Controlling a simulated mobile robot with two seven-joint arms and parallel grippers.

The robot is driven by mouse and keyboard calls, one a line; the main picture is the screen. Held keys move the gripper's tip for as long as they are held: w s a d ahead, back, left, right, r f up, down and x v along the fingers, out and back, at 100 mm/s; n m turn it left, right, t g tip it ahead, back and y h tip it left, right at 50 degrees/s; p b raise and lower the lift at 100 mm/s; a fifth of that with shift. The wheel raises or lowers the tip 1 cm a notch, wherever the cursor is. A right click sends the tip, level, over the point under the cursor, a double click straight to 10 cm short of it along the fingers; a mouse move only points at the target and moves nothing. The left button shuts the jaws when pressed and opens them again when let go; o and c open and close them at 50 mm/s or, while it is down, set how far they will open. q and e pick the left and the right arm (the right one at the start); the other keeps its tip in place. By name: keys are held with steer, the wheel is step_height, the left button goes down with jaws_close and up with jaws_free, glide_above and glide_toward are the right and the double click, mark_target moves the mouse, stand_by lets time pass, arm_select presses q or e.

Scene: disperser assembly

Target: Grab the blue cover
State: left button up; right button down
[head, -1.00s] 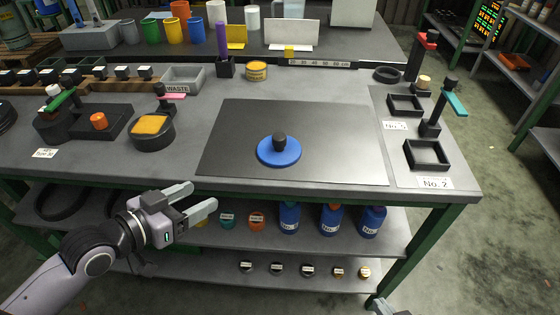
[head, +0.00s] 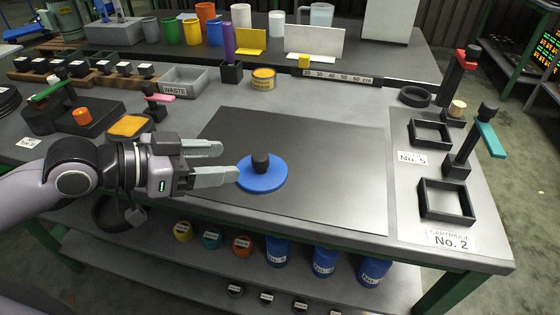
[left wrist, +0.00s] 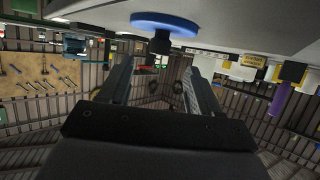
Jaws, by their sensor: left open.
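The blue cover (head: 264,180) is a flat blue disc with a black knob (head: 261,162) on top. It lies on the dark mat (head: 330,150) on the workbench. My left gripper (head: 222,163) is open and empty, just left of the cover, its fingers pointing right toward the knob. The nearer fingertip overlaps the cover's left edge in the head view; I cannot tell whether they touch. In the left wrist view the cover (left wrist: 165,24) appears upside down, with its knob (left wrist: 160,43) ahead between the two open fingers. My right gripper is not in view.
A grey waste bin (head: 186,82), a purple marker in a holder (head: 231,70) and a yellow tin (head: 263,78) stand behind the mat. Black square frames (head: 446,202) and stands are at the right. The mat right of the cover is clear.

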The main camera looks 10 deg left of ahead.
mark_target(253, 160)
arm_select(q)
steer(key=shift+x, duration=3.75)
jaws_close()
